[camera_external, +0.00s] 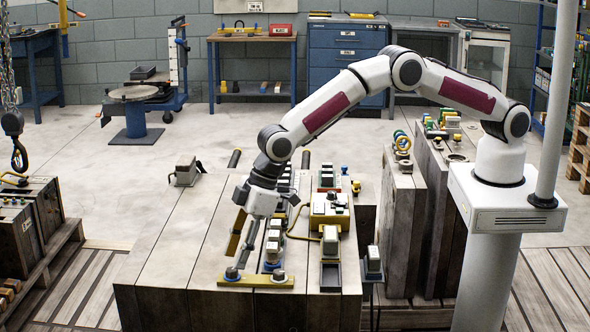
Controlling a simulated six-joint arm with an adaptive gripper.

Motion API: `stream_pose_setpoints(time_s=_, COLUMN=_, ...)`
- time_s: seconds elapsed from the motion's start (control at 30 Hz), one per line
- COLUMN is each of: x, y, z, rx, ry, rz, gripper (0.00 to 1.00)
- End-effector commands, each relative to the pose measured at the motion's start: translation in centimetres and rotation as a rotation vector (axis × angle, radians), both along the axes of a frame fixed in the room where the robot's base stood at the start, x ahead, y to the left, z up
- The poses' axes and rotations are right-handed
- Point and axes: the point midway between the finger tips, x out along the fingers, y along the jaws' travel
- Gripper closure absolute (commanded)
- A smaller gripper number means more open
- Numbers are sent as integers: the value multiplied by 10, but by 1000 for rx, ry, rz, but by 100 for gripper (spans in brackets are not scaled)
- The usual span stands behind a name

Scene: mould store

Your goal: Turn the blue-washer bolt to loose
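A yellow bar (256,282) lies along the front edge of the wooden block and carries two dark bolt heads. The left bolt (232,273) seems to have a bluish ring under its head. My gripper (239,259) points down just above and behind the left bolt. Its two fingers are apart, with nothing seen between them. I cannot tell whether a fingertip touches the bolt.
A row of small clamp-like parts (273,243) stands close to the right of my gripper. The wooden block's top (180,240) is mostly clear on the left, with a small vice-like part (186,172) behind.

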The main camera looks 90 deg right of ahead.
Motion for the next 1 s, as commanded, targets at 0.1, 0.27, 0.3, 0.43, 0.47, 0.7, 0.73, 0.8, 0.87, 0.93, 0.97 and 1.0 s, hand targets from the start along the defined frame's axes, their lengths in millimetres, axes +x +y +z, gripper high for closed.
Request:
stream_pose_setpoints(time_s=0.1, x=4, y=2, z=-12, rx=0, ry=1, rz=0, gripper=64)
stream_pose_setpoints(time_s=0.27, x=8, y=4, z=-22, rx=0, ry=1, rz=0, gripper=64)
stream_pose_setpoints(time_s=0.3, x=8, y=5, z=-25, rx=0, ry=1, rz=0, gripper=64)
stream_pose_setpoints(time_s=0.43, x=10, y=6, z=-28, rx=0, ry=0, rz=0, gripper=64)
stream_pose_setpoints(time_s=0.47, x=10, y=6, z=-29, rx=0, ry=0, rz=0, gripper=64)
stream_pose_setpoints(time_s=0.7, x=11, y=6, z=-31, rx=0, ry=0, rz=0, gripper=64)
stream_pose_setpoints(time_s=0.73, x=11, y=6, z=-31, rx=0, ry=0, rz=0, gripper=64)
stream_pose_setpoints(time_s=0.8, x=11, y=6, z=-30, rx=0, ry=0, rz=0, gripper=64)
stream_pose_setpoints(time_s=0.87, x=11, y=6, z=-30, rx=0, ry=0, rz=0, gripper=75)
stream_pose_setpoints(time_s=0.93, x=11, y=6, z=-30, rx=0, ry=0, rz=0, gripper=93)
stream_pose_setpoints(time_s=0.97, x=11, y=6, z=-30, rx=0, ry=0, rz=0, gripper=100)
stream_pose_setpoints(time_s=1.0, x=11, y=6, z=-30, rx=0, ry=0, rz=0, gripper=100)
